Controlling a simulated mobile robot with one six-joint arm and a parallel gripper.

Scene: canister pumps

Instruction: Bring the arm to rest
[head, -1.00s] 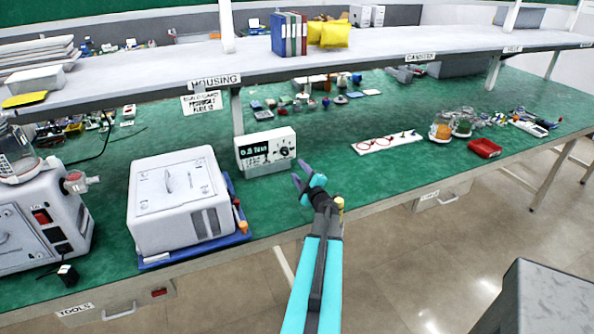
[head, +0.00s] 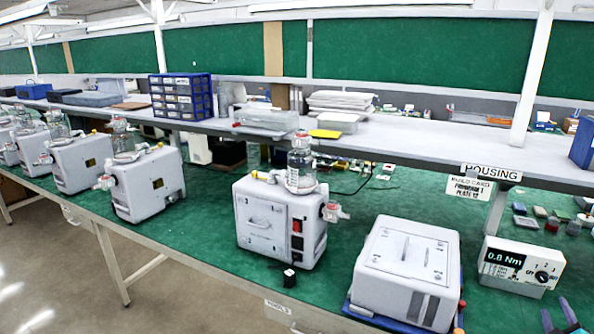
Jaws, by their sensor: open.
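My gripper (head: 557,318) shows only by its dark bluish fingertips at the bottom right corner of the head view. The two tips stand apart, open, with nothing seen between them. They are below and in front of the torque meter (head: 522,266), which reads 0.8 Nm, and right of the white housing (head: 406,268) on its blue tray (head: 372,317). The rest of my arm is out of view below the frame.
A white canister pump (head: 268,222) stands mid-bench, with a small black part (head: 289,277) before it. Several more pumps line the bench to the left. A shelf (head: 400,140) runs above. Green bench surface (head: 205,225) is clear between the pumps.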

